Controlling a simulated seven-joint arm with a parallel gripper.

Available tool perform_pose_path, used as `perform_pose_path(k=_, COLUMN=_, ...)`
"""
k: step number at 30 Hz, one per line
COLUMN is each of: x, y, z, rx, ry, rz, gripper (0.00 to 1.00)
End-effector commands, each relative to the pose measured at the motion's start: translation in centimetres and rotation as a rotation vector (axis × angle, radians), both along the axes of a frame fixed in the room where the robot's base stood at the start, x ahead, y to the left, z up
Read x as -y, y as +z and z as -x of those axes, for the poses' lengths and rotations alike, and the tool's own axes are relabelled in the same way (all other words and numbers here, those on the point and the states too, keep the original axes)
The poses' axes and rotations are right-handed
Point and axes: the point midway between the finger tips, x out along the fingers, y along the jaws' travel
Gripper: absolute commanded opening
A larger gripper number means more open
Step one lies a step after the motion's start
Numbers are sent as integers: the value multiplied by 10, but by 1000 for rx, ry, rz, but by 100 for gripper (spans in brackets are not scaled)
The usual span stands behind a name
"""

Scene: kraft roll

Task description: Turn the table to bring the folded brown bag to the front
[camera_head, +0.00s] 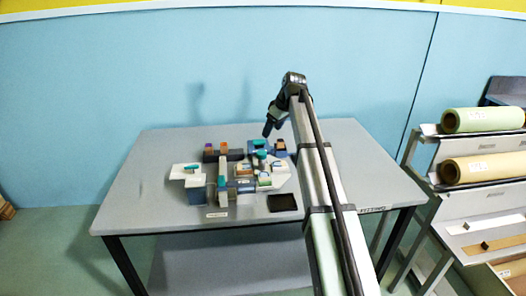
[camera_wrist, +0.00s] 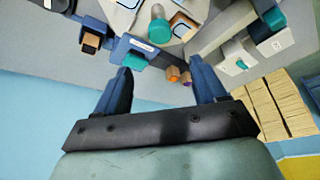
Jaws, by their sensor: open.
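My gripper (camera_head: 270,128) is above the back part of the grey table (camera_head: 145,190), behind and above a cluster of blocks. In the wrist view its two dark blue fingers stand wide apart (camera_wrist: 165,86), with nothing between them. The cluster has pale beams (camera_head: 223,180), blue blocks (camera_head: 197,193) and teal knobs (camera_head: 259,153). Part of a pale plate (camera_head: 284,181) shows under its right side; I cannot tell whether it turns. Small brown-orange pieces (camera_wrist: 173,74) show beyond the fingertips in the wrist view. I cannot make out a folded brown bag for certain.
A black flat square (camera_head: 282,202) lies near the table's front. A rack with a green roll (camera_head: 482,120) and a brown roll (camera_head: 484,167) stands at the right. Tan stacks (camera_wrist: 275,108) show in the wrist view. The table's left and right sides are clear.

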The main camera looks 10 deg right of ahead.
Motion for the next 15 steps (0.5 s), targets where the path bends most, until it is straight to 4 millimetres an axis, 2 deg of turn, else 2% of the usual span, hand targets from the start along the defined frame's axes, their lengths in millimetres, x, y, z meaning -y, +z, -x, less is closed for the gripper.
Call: perform_pose_path(k=15, x=-23, y=-81, z=-22, rx=-5, ry=-2, rz=2, gripper=71)
